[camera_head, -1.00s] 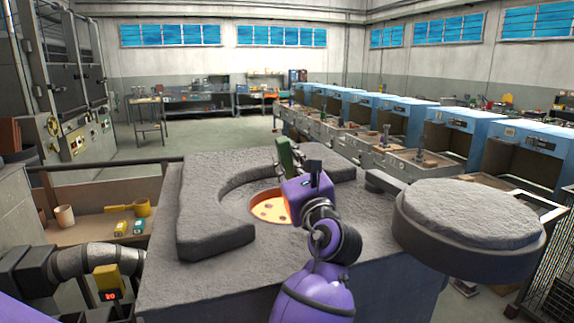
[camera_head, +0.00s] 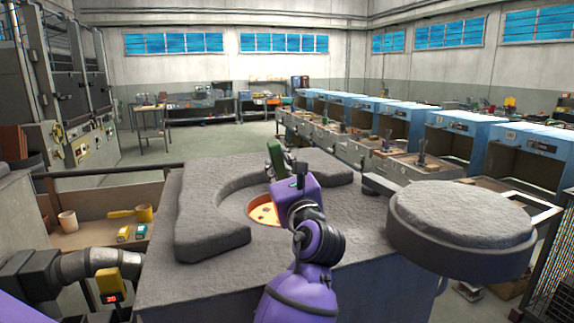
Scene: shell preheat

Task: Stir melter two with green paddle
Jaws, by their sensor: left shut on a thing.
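The melter (camera_head: 215,205) is a grey block with a round opening at its middle, and orange molten material (camera_head: 263,211) shows inside. My purple left arm reaches over it from the front. My left gripper (camera_head: 280,172) is shut on the green paddle (camera_head: 275,156), whose green upper part stands up above the opening. The paddle's lower end is hidden behind my gripper. My right gripper is not in view.
A round grey lid (camera_head: 463,215) is swung out to the right of the opening. A shelf with a yellow ladle (camera_head: 143,213) and a cup (camera_head: 68,221) lies at the left. Blue hooded stations (camera_head: 455,135) line the right.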

